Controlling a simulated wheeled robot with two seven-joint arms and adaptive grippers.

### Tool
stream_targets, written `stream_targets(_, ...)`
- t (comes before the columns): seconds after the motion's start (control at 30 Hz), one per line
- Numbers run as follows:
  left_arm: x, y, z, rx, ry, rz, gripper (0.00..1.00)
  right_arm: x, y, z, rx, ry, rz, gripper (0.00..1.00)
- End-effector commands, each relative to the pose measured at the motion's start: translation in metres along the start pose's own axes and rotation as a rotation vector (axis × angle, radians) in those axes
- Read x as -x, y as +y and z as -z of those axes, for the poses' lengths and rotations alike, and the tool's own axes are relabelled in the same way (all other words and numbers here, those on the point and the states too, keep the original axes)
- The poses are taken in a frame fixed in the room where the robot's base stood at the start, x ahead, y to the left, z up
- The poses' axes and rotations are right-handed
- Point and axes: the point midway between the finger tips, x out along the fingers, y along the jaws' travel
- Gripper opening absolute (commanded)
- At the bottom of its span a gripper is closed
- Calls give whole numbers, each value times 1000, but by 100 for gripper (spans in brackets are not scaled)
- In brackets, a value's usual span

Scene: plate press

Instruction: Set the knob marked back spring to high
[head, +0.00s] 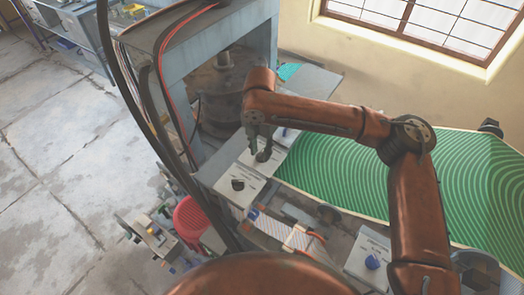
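My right gripper (260,153) points down over a pale knob plate (247,160) at the front of the press. Its two dark fingers stand apart, with a gap between them. The fingers hide most of whatever knob is there, so I cannot tell whether they touch it. A black knob (238,184) sits on a white plate nearer to me. Another white plate (286,134) lies partly behind the gripper. A blue knob (372,262) sits on a white panel at the lower right. The labels are too small to read, so I cannot tell which knob is back spring. My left gripper is out of view.
The blue-grey press frame (182,62) stands behind the plates, with dark and red cables hanging along its left side. A green patterned sheet (350,170) spreads to the right. A red basket (190,218) and small parts lie at the lower left. Open floor is farther left.

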Motion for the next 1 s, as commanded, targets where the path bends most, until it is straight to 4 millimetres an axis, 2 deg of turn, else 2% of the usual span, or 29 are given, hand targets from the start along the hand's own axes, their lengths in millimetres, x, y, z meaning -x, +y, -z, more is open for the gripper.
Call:
stream_targets(0.1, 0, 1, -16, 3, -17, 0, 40, -13, 2, -6, -5, 5, 6, 27)
stream_targets(0.17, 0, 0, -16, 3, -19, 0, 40, -14, 1, -7, -6, 6, 6, 27)
stream_targets(0.27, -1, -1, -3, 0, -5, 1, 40, -14, 0, -6, -6, 5, 5, 27)
stream_targets(0.37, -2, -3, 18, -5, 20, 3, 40, -13, 0, -5, -5, 4, 4, 27)
stream_targets(0.47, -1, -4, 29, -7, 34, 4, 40, -14, 1, -6, -5, 5, 5, 22)
stream_targets(0.77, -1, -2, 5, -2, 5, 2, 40, -14, 1, -7, -7, 6, 5, 1)
stream_targets(1.0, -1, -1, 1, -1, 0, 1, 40, -14, 1, -6, -5, 7, 5, 0)
